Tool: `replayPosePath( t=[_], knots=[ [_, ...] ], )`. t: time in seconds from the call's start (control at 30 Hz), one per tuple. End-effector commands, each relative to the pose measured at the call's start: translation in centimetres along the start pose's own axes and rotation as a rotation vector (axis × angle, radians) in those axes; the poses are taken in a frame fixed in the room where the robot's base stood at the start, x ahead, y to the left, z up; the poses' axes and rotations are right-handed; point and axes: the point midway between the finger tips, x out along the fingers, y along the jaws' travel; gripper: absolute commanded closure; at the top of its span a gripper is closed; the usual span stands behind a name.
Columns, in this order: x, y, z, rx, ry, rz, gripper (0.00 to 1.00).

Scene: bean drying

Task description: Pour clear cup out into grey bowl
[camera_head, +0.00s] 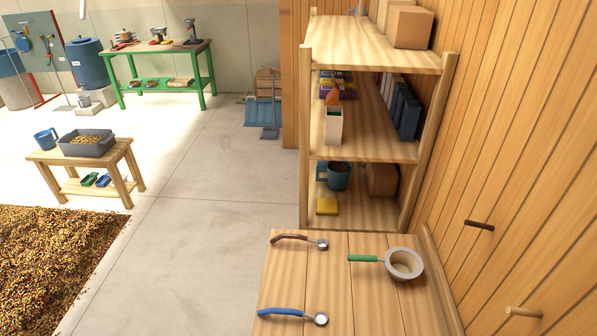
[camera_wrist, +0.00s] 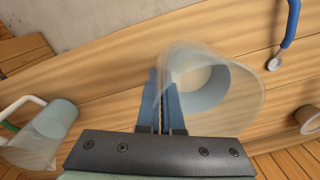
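In the wrist view my gripper (camera_wrist: 165,75) has its two blue fingers close together at the near side of a clear cup (camera_wrist: 248,85). The fingers look shut on the cup's wall or handle; which part is hard to tell. Through the cup I see a blue-grey band and a pale round area; I cannot tell whether these are its contents or something behind it. A second clear vessel (camera_wrist: 35,148), partly blue-grey, is at the left edge. My gripper is outside the head view.
A wooden table (camera_head: 375,310) bears a blue-handled scoop (camera_head: 285,313), a brown-handled scoop (camera_head: 297,240) and a green-handled round vessel (camera_head: 404,264). The blue scoop also shows in the wrist view (camera_wrist: 289,30). A shelf (camera_head: 365,151) stands behind, a plank wall (camera_head: 520,150) at right. Open floor lies left.

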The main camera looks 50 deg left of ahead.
Motion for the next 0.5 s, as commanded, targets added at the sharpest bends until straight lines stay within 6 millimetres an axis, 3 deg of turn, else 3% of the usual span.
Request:
replayPosePath(
  t=[0.5],
  knots=[
    [-2.3,4.8,-0.5,0.001,-0.002,0.002,1.0]
  ],
)
